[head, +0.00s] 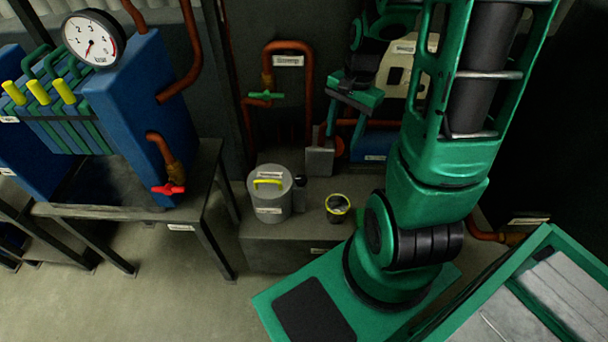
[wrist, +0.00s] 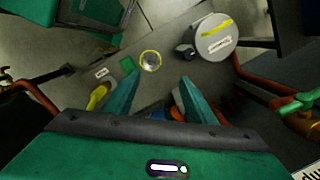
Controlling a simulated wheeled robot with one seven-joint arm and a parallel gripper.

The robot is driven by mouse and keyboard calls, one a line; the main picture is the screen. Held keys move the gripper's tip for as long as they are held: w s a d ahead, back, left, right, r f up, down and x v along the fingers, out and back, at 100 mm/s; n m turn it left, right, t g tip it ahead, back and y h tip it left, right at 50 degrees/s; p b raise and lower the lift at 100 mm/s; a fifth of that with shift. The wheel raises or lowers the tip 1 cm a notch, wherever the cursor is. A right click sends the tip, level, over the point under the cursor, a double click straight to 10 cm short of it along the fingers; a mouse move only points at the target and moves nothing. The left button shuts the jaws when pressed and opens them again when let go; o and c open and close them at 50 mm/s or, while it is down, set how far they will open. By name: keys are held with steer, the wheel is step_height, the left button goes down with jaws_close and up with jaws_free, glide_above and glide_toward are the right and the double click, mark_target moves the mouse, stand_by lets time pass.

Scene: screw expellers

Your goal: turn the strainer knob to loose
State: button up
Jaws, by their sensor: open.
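No label that I can read says strainer, so I cannot tell for sure which part is the strainer knob. A red-orange round part (head: 339,147) sits beside a grey plate (head: 320,160) below my gripper (head: 350,105). In the wrist view my gripper (wrist: 158,88) is open and its two green fingers stand apart with nothing held. An orange part and a blue part (wrist: 176,113) show low between the fingers, partly hidden. A yellow knob or handle (wrist: 98,97) lies just left of the left finger.
A grey lidded can (head: 270,195) with a yellow handle and a yellow-rimmed cup (head: 338,208) stand on a low bench (head: 300,228). A copper pipe with a green valve handle (head: 266,95) rises behind. A blue machine with a gauge (head: 93,38) stands left.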

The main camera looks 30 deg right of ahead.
mark_target(302, 178)
steer(key=w+a+f+m+y, duration=0.1)
steer(key=w+a+f+m, duration=0.1)
steer(key=f, duration=0.5)
steer(key=w+a+f+m+y, duration=0.1)
steer(key=w+a+f+m, duration=0.1)
steer(key=f, duration=0.6)
steer(key=w+a+f+m+t, duration=0.1)
steer(key=w+a+f+m, duration=0.1)
steer(key=w+f, duration=0.3)
step_height(302, 178, down, 3)
steer(key=shift+w+f+m+y, duration=0.15)
steer(key=shift+m+y, duration=0.25)
steer(key=shift+m, duration=0.4)
steer(key=c, duration=1)
steer(key=shift+d, duration=0.15)
steer(key=shift+c, duration=0.2)
